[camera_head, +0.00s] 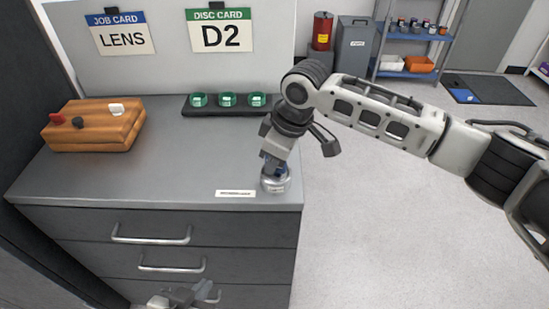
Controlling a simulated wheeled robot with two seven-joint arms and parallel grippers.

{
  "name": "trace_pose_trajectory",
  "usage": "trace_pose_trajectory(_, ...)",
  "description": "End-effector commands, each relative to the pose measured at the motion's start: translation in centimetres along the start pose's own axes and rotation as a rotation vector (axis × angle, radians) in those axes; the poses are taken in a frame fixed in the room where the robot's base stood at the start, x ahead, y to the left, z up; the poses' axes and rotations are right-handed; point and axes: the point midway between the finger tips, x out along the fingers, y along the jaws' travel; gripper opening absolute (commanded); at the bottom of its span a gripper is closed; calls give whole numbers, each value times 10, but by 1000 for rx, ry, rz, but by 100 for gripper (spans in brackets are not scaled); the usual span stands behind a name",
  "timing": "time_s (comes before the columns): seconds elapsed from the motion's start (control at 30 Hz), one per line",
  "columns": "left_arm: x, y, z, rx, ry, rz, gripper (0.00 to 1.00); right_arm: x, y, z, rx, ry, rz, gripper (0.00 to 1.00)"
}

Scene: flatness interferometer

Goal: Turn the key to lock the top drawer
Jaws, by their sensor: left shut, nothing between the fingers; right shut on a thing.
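The drawer cabinet has its top drawer (225,228) closed, with a silver bar handle (151,236). A round silver piece, seemingly the lock (275,184), sits on the cabinet top near its front right corner. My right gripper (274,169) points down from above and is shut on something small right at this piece. It looks like the key, but the fingers hide most of it, so its angle cannot be told. My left gripper (182,295) is shut and empty, low in front of the drawers by the lower handle.
A wooden block (95,134) with a red, a dark and a white knob stands at the left. A black tray (190,111) with three green round holders lies at the back. A white label (235,193) lies beside the silver piece. The middle of the top is clear.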

Motion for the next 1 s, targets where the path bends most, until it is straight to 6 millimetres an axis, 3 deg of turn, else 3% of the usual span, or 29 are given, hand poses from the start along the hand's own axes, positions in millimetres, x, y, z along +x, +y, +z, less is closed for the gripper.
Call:
trace_pose_trajectory(0.27, 0, 0, 0, 0, 0, 0, 0, 0, 0, 0, -15, -1, -4, 0)
trace_pose_trajectory(0.53, 0, 0, 0, 0, 0, 0, 0, 0, -1, 0, -259, 0, -72, 0)
trace_pose_trajectory(0.87, 0, 0, 0, 0, 0, 0, 0, 0, -1, 0, -294, 0, -81, 0)
trace_pose_trajectory(1.0, 0, 0, 0, 0, 0, 0, 0, 0, -1, 0, -410, 0, -115, 0)
